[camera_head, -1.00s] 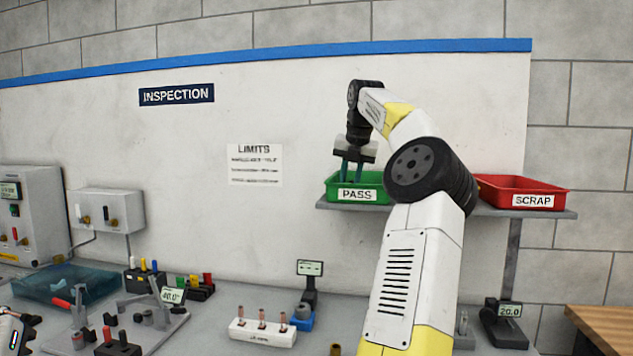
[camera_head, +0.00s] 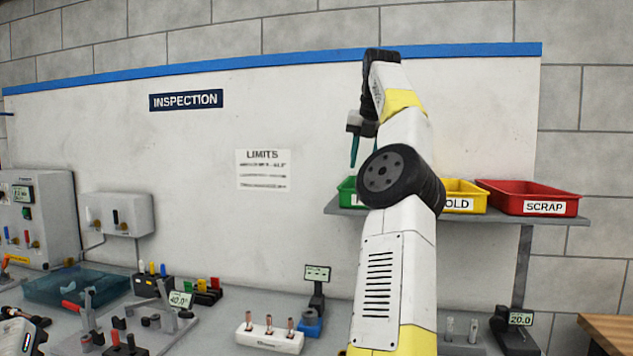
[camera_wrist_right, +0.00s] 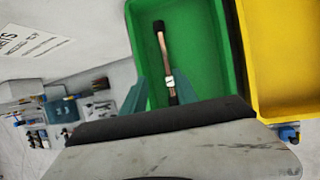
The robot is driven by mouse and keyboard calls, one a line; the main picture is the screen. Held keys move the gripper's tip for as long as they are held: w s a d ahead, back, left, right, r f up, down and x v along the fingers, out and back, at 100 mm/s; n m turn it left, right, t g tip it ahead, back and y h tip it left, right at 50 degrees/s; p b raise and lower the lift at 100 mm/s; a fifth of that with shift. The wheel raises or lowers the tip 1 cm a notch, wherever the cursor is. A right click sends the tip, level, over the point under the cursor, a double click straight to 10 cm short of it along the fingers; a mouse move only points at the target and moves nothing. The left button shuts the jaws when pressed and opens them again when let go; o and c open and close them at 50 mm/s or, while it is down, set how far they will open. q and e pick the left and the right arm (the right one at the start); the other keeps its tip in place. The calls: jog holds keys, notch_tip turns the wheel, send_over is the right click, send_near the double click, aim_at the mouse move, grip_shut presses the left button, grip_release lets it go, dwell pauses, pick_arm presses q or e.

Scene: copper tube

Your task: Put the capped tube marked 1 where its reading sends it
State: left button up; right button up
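A copper tube (camera_wrist_right: 164,50) with a black cap at its far end and a small white label near its close end lies in the green PASS tray. I cannot read the label. My right gripper (camera_wrist_right: 162,92) is open, with its teal fingers apart on either side of the tube's near end and not touching it. In the head view the right gripper (camera_head: 362,150) is above the green tray (camera_head: 347,191), which my right arm mostly hides. The yellow HOLD tray (camera_head: 465,194) and the red SCRAP tray (camera_head: 535,196) share the shelf.
A white rack (camera_head: 268,342) with several copper pieces stands on the bench near a small display (camera_head: 317,273). A LIMITS sheet (camera_head: 263,170) hangs on the board, too small to read. Fixtures and a blue translucent tray (camera_head: 75,287) fill the left; a 20.0 display (camera_head: 521,319) is at right.

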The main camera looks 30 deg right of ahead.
jog(key=a+r+m+h, duration=0.1)
jog(key=a+m, duration=0.5)
jog(key=a, duration=1.9)
jog(key=s+a+f+m+y, duration=0.1)
jog(key=s+a+f+m, duration=0.2)
jog(key=s+f+m, duration=0.4)
jog(key=s+a+f+m+t+y, duration=0.1)
jog(key=s+a+f+m+y, duration=0.1)
jog(key=s+a+f+m, duration=0.2)
jog(key=s+a+f+m+y, duration=0.1)
jog(key=s+a+f+m, duration=0.3)
jog(key=s+f+m, duration=0.6)
jog(key=s+f, duration=0.3)
jog(key=f, duration=0.1)
jog(key=shift+s, duration=0.3)
